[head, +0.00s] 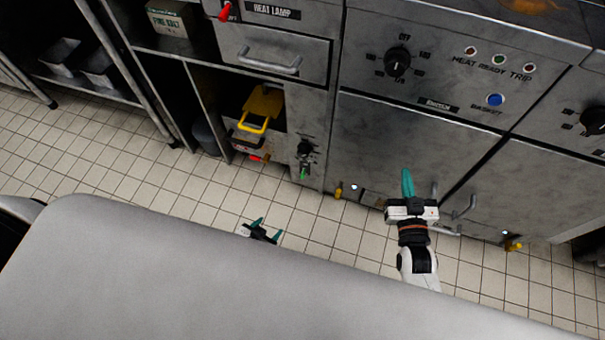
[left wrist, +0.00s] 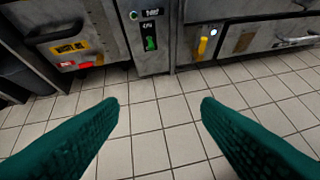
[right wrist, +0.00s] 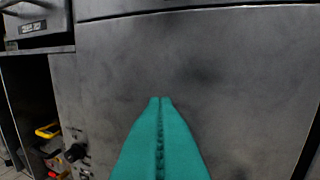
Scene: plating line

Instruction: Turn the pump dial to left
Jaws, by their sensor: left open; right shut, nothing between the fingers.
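A small black dial (head: 305,148) sits on the narrow grey panel between the open bay and the large fryer door; I take it for the pump dial. It also shows at the lower left of the right wrist view (right wrist: 75,152). A green switch (left wrist: 150,40) sits below it on the same panel. My left gripper (head: 268,229) is open and empty, low over the floor in front of the panel and apart from it. My right gripper (head: 407,172) is shut and empty in front of the large grey door, to the right of the dial.
A larger black dial (head: 397,62) with marks around it sits higher on the front. A yellow-handled container (head: 262,108) stands in the bay left of the panel. Door handles (head: 465,207) stick out near my right gripper. The tiled floor (head: 150,165) is clear.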

